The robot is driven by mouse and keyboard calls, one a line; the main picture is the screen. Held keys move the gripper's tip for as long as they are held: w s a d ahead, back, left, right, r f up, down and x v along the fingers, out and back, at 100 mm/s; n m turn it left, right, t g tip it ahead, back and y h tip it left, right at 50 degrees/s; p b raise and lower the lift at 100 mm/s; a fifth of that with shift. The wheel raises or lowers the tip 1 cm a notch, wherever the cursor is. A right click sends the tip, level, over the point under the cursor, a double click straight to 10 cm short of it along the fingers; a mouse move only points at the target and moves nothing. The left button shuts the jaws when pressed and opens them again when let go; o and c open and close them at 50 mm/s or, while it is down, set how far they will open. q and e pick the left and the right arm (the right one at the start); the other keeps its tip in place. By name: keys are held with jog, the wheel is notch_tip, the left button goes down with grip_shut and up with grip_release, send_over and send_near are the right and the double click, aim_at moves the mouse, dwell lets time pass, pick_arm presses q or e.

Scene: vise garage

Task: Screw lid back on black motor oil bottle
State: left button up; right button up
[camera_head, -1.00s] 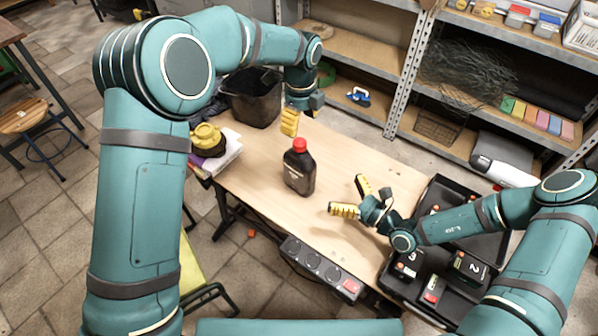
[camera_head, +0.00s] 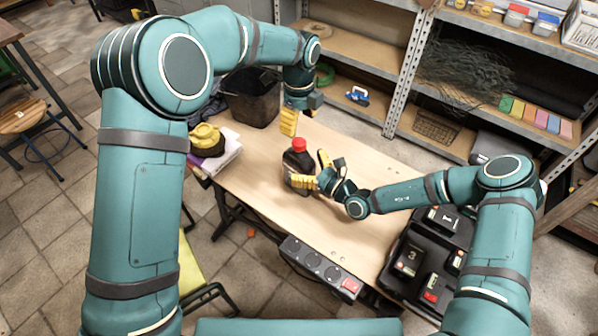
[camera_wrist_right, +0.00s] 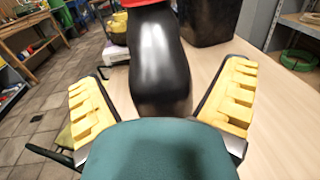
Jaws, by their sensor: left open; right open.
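The black motor oil bottle (camera_head: 293,163) stands upright on the workbench (camera_head: 262,191). Its red lid (camera_head: 299,145) sits on top of the neck; I cannot tell whether it is threaded on. My right gripper (camera_head: 313,170) is open beside the bottle, its yellow fingers to either side of the body. In the right wrist view the bottle (camera_wrist_right: 160,70) stands between the open fingers, with a gap on both sides, and the red lid (camera_wrist_right: 143,3) is cut off at the top. My left gripper (camera_head: 289,122) points down behind and above the lid, apart from it.
A black bin (camera_head: 251,97) stands at the bench's back left, near books with a yellow item (camera_head: 206,138). A black case (camera_head: 428,254) with batteries lies at the right. A power strip (camera_head: 318,268) runs along the front edge. Shelves stand behind.

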jog(key=shift+w+a, duration=0.15)
jog(key=shift+a, duration=0.05)
grip_shut()
pick_arm(q)
jog(key=n, duration=0.6)
jog(key=shift+s+f, duration=0.15)
jog(key=shift+f, duration=0.1)
jog(key=n, duration=0.4)
jog(key=shift+f, duration=0.1)
jog(key=n, duration=0.4)
jog(key=shift+s, duration=0.1)
jog(key=n, duration=1.3)
jog(key=shift+w+r, duration=0.2)
jog(key=shift+r, duration=0.15)
